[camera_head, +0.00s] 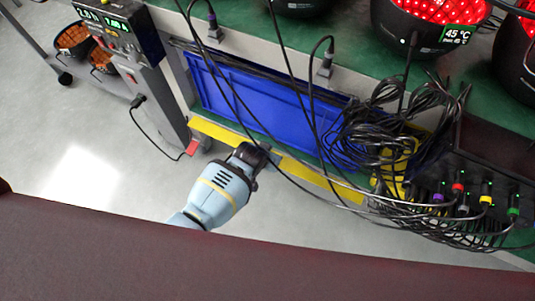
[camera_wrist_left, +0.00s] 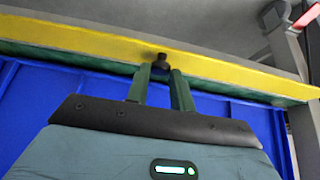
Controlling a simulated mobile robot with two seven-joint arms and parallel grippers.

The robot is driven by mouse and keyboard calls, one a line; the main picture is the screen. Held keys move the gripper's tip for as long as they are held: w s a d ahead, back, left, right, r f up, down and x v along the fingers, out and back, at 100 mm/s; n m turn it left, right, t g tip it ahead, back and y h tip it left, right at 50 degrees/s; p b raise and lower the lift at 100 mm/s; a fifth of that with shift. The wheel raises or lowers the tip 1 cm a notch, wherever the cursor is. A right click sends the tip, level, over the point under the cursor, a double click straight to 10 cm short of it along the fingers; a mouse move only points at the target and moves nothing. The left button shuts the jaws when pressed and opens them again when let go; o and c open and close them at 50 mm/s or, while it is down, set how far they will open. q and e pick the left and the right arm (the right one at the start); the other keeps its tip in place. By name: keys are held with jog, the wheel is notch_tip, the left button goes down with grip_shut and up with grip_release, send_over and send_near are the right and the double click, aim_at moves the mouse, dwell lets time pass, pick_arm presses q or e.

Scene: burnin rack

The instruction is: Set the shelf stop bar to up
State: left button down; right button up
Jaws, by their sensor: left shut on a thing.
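The yellow shelf stop bar (camera_head: 313,175) runs along the front edge of the green lower shelf, in front of a blue bin (camera_head: 268,100). In the left wrist view the bar (camera_wrist_left: 80,42) crosses the top of the picture, with a small black knob (camera_wrist_left: 161,58) near its middle. My left gripper (camera_head: 268,158) is at the bar's middle in the head view. In the left wrist view its two fingers (camera_wrist_left: 160,72) are closed in around the knob. The fingertips' exact contact is hard to see. My right gripper is not in view.
Black cables hang in front of the bin and bunch in a tangle (camera_head: 400,120) at the right, beside a panel with coloured plugs (camera_head: 461,188). A grey post (camera_head: 150,90) with a red part (camera_head: 192,147) stands at the bar's left end.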

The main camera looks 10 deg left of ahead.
pick_arm(q)
jog(key=c, duration=1.2)
grip_release()
jog(key=shift+c, duration=0.2)
jog(key=p+v, duration=0.4)
jog(key=v, duration=0.3)
jog(key=shift+s+r, duration=0.25)
jog(key=shift+r, duration=0.05)
